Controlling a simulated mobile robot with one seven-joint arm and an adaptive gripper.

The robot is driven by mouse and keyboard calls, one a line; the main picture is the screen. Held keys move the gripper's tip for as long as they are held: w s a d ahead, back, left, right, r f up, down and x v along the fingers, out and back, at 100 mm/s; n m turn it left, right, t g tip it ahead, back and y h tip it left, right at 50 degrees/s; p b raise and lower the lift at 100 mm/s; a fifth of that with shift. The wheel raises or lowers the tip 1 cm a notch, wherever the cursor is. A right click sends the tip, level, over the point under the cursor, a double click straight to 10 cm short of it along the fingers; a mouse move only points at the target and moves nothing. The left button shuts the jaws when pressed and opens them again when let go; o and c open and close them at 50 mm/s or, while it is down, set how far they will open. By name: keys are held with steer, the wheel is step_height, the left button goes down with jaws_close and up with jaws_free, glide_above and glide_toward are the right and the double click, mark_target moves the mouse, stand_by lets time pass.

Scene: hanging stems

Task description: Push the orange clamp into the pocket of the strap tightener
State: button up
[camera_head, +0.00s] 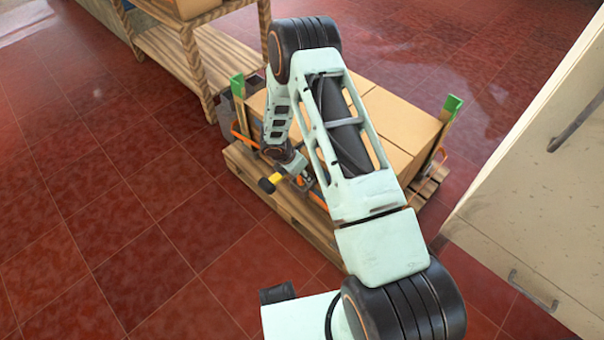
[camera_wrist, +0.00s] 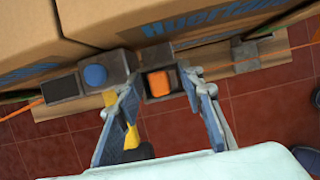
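The strap tightener (camera_wrist: 116,66) is a dark grey block against a cardboard box in the wrist view, with a round blue knob (camera_wrist: 95,75) on its left part. The orange clamp (camera_wrist: 159,84) shows at the square, dark-rimmed pocket (camera_wrist: 160,97) right of the knob; how deep it sits I cannot tell. In the head view my arm hides most of the tightener.
Strapped cardboard boxes (camera_head: 397,118) stand on a wooden pallet (camera_head: 247,170), with green corner guards (camera_head: 451,107) at the edges. An orange strap (camera_wrist: 20,113) runs along the boxes. A wooden shelf (camera_head: 164,47) stands behind, a pale cabinet (camera_head: 545,150) at right. Red tiled floor is clear at left.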

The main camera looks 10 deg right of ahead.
steer(key=v, duration=1.1)
steer(key=shift+a+r, duration=0.15)
steer(key=shift+r, duration=0.1)
steer(key=shift+s, duration=0.1)
